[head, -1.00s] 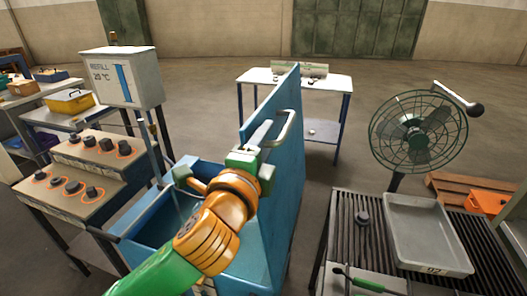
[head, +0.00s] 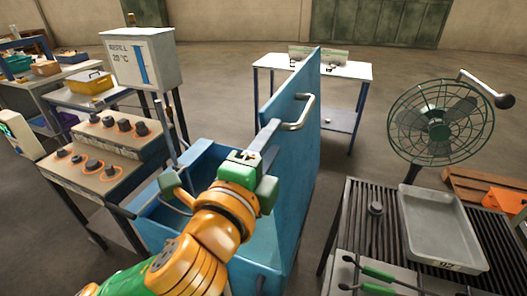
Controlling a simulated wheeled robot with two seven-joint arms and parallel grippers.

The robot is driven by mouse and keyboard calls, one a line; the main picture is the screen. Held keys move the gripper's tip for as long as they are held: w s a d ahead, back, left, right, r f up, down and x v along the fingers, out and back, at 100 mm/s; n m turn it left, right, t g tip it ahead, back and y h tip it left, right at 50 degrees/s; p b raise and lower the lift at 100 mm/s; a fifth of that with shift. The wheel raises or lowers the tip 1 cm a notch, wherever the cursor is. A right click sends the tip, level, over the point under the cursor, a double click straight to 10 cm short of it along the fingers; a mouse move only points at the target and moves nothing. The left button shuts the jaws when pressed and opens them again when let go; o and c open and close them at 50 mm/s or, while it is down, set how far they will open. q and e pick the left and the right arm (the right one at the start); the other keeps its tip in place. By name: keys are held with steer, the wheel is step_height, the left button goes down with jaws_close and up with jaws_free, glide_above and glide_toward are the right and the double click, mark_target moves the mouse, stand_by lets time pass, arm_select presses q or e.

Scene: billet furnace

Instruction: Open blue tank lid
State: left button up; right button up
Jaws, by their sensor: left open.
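The blue tank (head: 152,216) stands in the middle foreground, its interior partly visible. Its blue lid (head: 299,170) stands steeply raised, nearly upright, on the tank's right side. A metal bar handle (head: 309,112) is on the lid's face near the upper edge. My left gripper (head: 226,160) is open, in front of the lid's left side and over the tank opening. The jaws hold nothing visible. My right gripper is out of view.
A control panel with knobs (head: 100,150) and a white refill box (head: 143,58) stand at left. At right are a slatted table (head: 345,215), a grey tray (head: 440,235), a caged fan (head: 440,115) and green-handled tools (head: 378,273). A white table (head: 345,70) stands behind the lid.

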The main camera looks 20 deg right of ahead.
arm_select(q)
steer(key=v, duration=0.3)
steer(key=shift+s+a, duration=0.15)
steer(key=shift+p, duration=0.3)
steer(key=shift+c, duration=0.3)
